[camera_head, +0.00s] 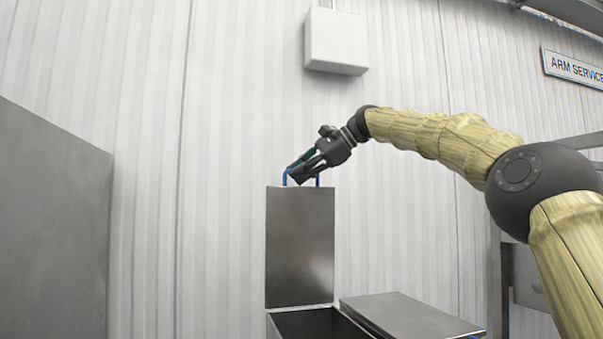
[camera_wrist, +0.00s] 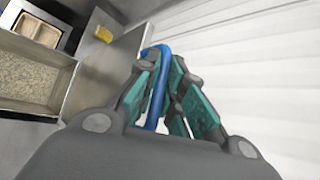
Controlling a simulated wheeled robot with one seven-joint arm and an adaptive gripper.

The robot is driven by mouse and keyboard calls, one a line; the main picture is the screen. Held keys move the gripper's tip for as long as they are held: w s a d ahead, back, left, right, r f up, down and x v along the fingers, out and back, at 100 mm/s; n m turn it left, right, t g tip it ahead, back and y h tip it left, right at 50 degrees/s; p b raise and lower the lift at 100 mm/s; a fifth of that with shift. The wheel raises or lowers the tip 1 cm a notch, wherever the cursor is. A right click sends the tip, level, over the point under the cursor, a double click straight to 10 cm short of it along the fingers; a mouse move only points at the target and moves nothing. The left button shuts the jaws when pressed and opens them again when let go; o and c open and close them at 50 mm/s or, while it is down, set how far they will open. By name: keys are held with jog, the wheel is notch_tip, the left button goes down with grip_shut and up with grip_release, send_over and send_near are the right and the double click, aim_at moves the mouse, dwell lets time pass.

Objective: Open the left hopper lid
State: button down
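The left hopper lid (camera_head: 300,247) is a grey metal panel standing upright, hinged at the back of the hopper opening. Its blue handle (camera_head: 285,177) is at the top edge. My gripper (camera_head: 303,170) is at this handle, fingers pointing down-left. In the wrist view the green-padded fingers (camera_wrist: 170,90) close in on both sides of the blue handle (camera_wrist: 157,90), and appear shut on it. The open left hopper (camera_head: 305,324) shows below the lid; in the wrist view it holds pale grains, likely rice (camera_wrist: 28,77).
The right hopper lid (camera_head: 408,315) lies flat and closed beside the open hopper. A large grey metal panel (camera_head: 50,220) stands at left. A white box (camera_head: 336,42) hangs on the wall above my gripper. The wrist view shows a brown container (camera_wrist: 40,28) and a small yellow thing (camera_wrist: 103,34).

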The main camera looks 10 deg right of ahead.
jog(key=c, duration=1.5)
grip_release()
jog(key=shift+a+f, duration=0.1)
jog(key=v, duration=1.2)
jog(key=shift+w, duration=0.1)
